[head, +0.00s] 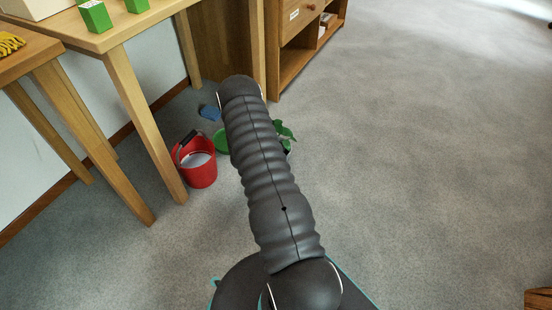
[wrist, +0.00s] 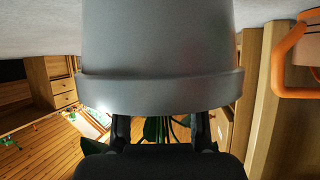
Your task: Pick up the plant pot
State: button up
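The grey plant pot (wrist: 160,60) fills the top middle of the wrist view, upside down in that picture, its thick rim toward my gripper. Green leaves and stems (wrist: 160,128) show past the rim. In the head view my arm hides most of the pot; only some green leaves (head: 285,130) show beside it. My gripper (wrist: 161,128) has its two dark fingers spread apart, close to the rim. Stems show in the gap between them. I cannot tell whether the fingers touch the pot.
A red bucket (head: 197,165) stands left of my arm, near the table legs (head: 145,125). A green item (head: 222,142) and a blue item (head: 210,112) lie close by. A wooden shelf unit (head: 298,58) stands behind.

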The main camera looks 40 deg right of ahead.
grip_shut()
jog(key=shift+r, duration=0.1)
dwell(0.3)
